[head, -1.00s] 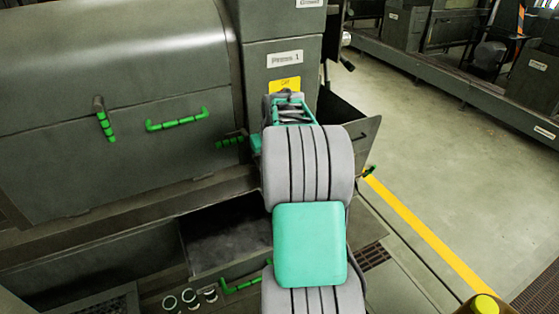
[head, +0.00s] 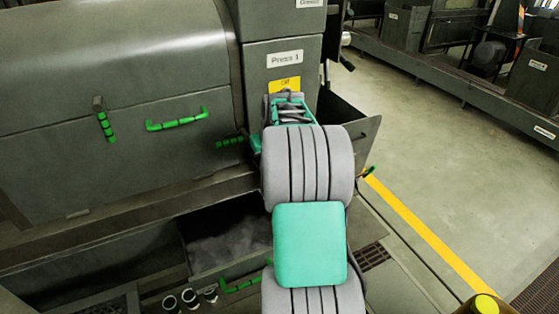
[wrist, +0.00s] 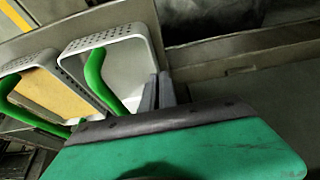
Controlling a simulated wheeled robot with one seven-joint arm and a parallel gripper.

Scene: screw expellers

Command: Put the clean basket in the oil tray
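In the wrist view two pale baskets with perforated rims and green handles stand side by side. The right basket (wrist: 128,57) shows a bare, pale inside and looks like the clean one. The left basket (wrist: 45,90) has a yellow-tan inside. My gripper (wrist: 157,78) has its two grey fingers almost together at the right basket's right rim. Nothing shows between them, and I cannot tell whether they touch the rim. The right basket's green handle (wrist: 95,72) is left of the fingers. In the head view my arm hides the baskets. I cannot identify the oil tray.
A press housing with a "Press 1" label (head: 285,59) and green handles (head: 177,119) stands left and behind my arm. An open bin with dark grey material (head: 232,245) is below it. Several small rings (head: 189,298) lie in front. Floor with a yellow line (head: 430,235) is free at right.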

